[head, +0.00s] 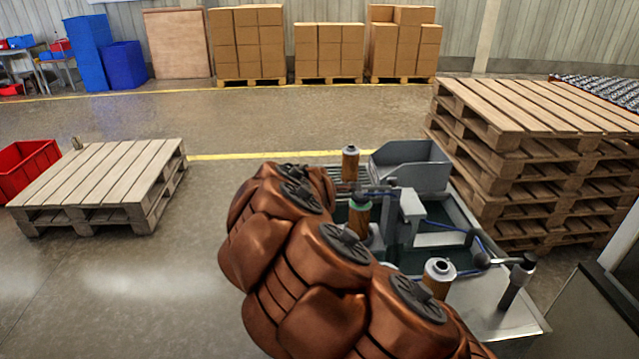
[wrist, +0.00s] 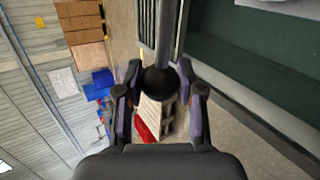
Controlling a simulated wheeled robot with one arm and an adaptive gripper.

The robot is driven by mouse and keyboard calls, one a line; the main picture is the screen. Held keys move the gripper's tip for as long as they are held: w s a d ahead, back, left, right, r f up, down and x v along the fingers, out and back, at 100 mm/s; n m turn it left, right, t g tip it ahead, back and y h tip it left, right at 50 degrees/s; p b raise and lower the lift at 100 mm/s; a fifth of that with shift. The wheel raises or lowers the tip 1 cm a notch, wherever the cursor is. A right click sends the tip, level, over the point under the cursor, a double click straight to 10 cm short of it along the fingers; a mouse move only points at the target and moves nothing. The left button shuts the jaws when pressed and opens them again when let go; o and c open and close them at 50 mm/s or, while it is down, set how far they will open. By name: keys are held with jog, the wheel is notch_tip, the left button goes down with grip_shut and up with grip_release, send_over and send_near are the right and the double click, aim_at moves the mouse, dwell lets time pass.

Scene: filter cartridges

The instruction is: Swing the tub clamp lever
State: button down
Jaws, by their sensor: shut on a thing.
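In the wrist view the lever's round black knob (wrist: 160,83) sits between the two fingers of my gripper (wrist: 160,74), which is shut on it. The lever's grey rod (wrist: 166,40) runs from the knob toward the top of the picture. In the head view my arm covers much of the tub (head: 462,232), and the gripper's hold on the knob is hard to make out there. The grey clamp post (head: 411,212) stands in the tub, with dark parts at its top beside my arm's end.
A green-topped cartridge (head: 359,215) stands close to my arm; another cartridge (head: 350,163) stands behind it, and one (head: 438,277) is nearer the front. A second black-knobbed handle (head: 482,260) is at the right. Stacked pallets (head: 530,150) border the tub.

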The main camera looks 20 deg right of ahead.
jog(key=shift+f, duration=0.55)
jog(key=c, duration=0.7)
grip_release()
jog(key=v, duration=1.2)
jog(key=shift+a, duration=0.2)
